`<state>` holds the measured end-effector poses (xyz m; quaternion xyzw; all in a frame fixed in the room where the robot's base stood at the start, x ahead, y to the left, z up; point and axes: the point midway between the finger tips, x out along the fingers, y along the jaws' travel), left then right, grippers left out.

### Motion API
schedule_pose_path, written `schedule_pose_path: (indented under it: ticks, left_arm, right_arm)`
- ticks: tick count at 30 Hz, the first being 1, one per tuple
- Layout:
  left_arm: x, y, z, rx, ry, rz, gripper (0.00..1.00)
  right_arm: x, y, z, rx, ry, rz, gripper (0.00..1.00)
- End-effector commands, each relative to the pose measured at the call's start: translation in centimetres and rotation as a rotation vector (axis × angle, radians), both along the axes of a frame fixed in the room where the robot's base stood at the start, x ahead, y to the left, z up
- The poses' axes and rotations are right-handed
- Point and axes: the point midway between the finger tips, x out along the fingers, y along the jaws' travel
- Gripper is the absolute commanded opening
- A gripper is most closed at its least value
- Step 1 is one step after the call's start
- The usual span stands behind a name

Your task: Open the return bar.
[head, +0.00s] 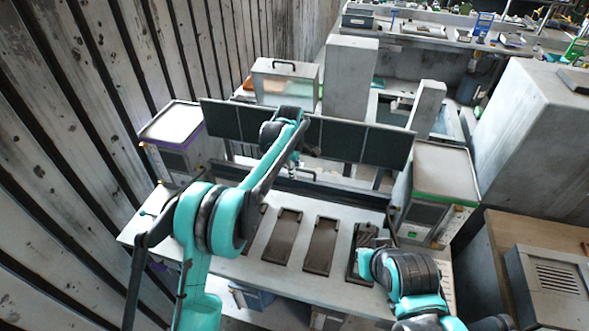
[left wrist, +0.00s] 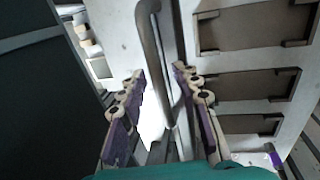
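In the left wrist view, a grey metal bar (left wrist: 153,45) with a rounded, bent end runs lengthwise in the gap beyond my left gripper (left wrist: 160,72); it looks like the return bar. The two purple-and-beige fingers are apart, one on each side of it, and I see no grip on it. I cannot tell how far beyond the fingertips it lies. In the head view my left gripper (head: 292,168) hangs over the back of the worktable, small and partly hidden by my arm. The bar is not clear there. My right arm shows at lower right; its gripper does not show.
The grey worktable (head: 235,268) carries dark rectangular trays (head: 320,246). A dark panel row (head: 345,140) stands behind it. A purple-edged box (head: 172,122) is at left, a green-edged one (head: 443,172) at right. A slatted wall (head: 60,120) closes the left side.

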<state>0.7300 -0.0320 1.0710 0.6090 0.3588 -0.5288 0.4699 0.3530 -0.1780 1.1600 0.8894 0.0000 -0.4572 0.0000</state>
Motion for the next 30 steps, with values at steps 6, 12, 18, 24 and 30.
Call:
schedule_pose_path:
  ticks: [6, 12, 18, 24, 30]
  left_arm:
    - [0.0, 0.0, 0.1, 0.0, 0.0, 0.0, 0.32]
    - [-0.5, 0.2, 2.4, 0.0, 0.0, 0.0, 0.32]
    - [-1.3, 0.4, 6.8, 0.0, 0.0, 0.0, 0.32]
    - [-1.9, 0.6, 10.3, 0.0, 0.0, 0.0, 0.32]
    - [-2.2, 0.7, 11.7, 0.0, 0.0, 0.0, 0.32]
  right_arm:
    - [0.0, 0.0, 0.0, 0.0, 0.0, 0.0, 0.0]
    - [0.0, 0.0, 0.0, 0.0, 0.0, 0.0, 0.0]
    - [0.0, 0.0, 0.0, 0.0, 0.0, 0.0, 0.0]
    - [0.0, 0.0, 0.0, 0.0, 0.0, 0.0, 0.0]
    - [0.0, 0.0, 0.0, 0.0, 0.0, 0.0, 0.0]
